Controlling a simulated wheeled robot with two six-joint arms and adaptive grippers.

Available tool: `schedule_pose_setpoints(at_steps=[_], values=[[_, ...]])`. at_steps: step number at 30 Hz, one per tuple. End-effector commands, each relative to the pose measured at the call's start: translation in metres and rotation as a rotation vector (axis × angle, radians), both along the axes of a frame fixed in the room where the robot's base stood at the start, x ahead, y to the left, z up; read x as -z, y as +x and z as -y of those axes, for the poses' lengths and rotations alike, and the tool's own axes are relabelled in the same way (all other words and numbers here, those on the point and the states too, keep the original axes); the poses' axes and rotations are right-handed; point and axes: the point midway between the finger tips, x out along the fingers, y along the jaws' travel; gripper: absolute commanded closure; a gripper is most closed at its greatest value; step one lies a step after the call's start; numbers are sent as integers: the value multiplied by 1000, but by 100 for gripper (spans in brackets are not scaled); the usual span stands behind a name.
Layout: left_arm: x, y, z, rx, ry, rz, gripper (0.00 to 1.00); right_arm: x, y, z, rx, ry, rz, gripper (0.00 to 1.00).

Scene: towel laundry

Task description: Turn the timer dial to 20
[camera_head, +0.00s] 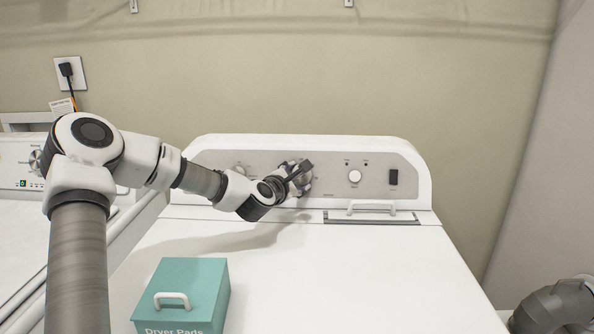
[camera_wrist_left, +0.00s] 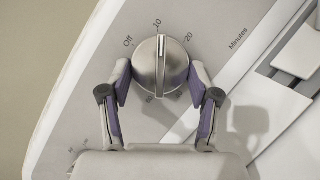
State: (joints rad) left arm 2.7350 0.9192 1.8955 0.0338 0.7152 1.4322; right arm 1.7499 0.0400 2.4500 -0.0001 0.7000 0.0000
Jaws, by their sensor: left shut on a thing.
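The timer dial (camera_wrist_left: 160,62) is a round silver knob on the dryer's control panel (camera_head: 330,178). In the left wrist view its raised ridge points up, close to the "10" mark. "Off" is to the left of it, "20" to the right, and "Minutes" is printed further right. My left gripper (camera_wrist_left: 160,84) is shut on the dial, with one purple-padded finger on each side. In the head view my left gripper (camera_head: 300,174) is at the panel and hides much of the dial. My right gripper is not in view.
A white button (camera_head: 354,176) and a dark switch (camera_head: 393,177) are right of the dial. A white handle (camera_head: 360,208) lies below them. The right dryer top is clear.

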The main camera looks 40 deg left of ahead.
Motion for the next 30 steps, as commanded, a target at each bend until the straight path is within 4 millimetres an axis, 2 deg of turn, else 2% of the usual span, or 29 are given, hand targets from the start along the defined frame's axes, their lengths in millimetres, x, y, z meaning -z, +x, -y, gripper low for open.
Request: schedule_pose_setpoints(at_steps=[1, 18, 24, 30], values=[[-9, 0, -2, 16, 28, -22, 73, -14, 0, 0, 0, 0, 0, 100], [-15, 1, -4, 241, 387, -325, 73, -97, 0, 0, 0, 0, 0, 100], [-13, 2, -5, 294, 471, -396, 73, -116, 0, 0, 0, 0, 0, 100], [-11, 2, -5, 323, 518, -435, 73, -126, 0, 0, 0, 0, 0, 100]])
